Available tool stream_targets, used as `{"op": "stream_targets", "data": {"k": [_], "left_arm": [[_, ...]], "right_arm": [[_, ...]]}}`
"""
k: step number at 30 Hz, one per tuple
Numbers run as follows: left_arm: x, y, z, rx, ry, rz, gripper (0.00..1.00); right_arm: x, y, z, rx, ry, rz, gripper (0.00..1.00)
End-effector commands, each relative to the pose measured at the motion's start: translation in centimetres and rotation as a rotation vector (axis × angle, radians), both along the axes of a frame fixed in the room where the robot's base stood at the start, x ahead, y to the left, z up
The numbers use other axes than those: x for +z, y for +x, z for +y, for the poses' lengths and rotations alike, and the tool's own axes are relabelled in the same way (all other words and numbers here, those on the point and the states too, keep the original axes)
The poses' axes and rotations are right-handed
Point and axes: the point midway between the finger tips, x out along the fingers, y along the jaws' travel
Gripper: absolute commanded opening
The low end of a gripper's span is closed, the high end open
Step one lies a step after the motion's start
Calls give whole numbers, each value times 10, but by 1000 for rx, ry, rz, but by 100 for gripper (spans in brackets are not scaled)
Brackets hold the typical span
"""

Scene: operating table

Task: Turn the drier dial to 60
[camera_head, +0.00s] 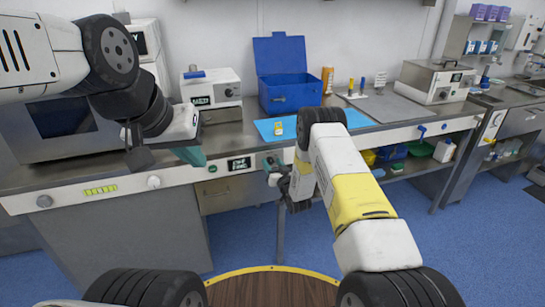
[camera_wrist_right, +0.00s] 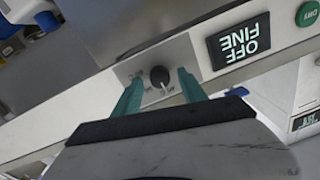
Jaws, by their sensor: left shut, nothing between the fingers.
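The drier dial (camera_wrist_right: 159,76) is a small black knob with a pale mark, on the white front panel in the right wrist view. My right gripper (camera_wrist_right: 160,83) is open, with one teal finger on each side of the dial. I cannot tell whether the fingers touch it. A black display (camera_wrist_right: 240,40) beside the dial reads OFF and FINE, upside down in this view; it also shows in the head view (camera_head: 239,164). In the head view, my right gripper (camera_head: 272,165) hides most of the dial. My left gripper (camera_head: 190,154) is shut and empty above the counter's front edge, left of the display.
A green button (camera_wrist_right: 308,14) marked DRY sits beyond the display. A blue toolbox (camera_head: 290,92), a blue mat (camera_head: 348,119) and a white device (camera_head: 212,88) stand on the counter behind. Another knob (camera_head: 153,182) is on the panel at left.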

Motion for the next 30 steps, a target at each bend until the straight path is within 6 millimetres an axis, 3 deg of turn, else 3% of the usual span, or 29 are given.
{"op": "stream_targets", "data": {"k": [1, 6, 8, 20, 30], "left_arm": [[0, 0, 0, 0, 0, 0, 0], [0, 0, 0, 0, 0, 0, 0], [0, 0, 0, 0, 0, 0, 0], [0, 0, 0, 0, 0, 0, 0], [0, 0, 0, 0, 0, 0, 0]], "right_arm": [[0, 0, 0, 0, 0, 0, 42], [0, 0, 0, 0, 0, 0, 8], [0, 0, 0, 0, 0, 0, 0], [0, 0, -1, -2, 56, 18, 0], [-1, 0, -3, -3, 295, 96, 0]]}}
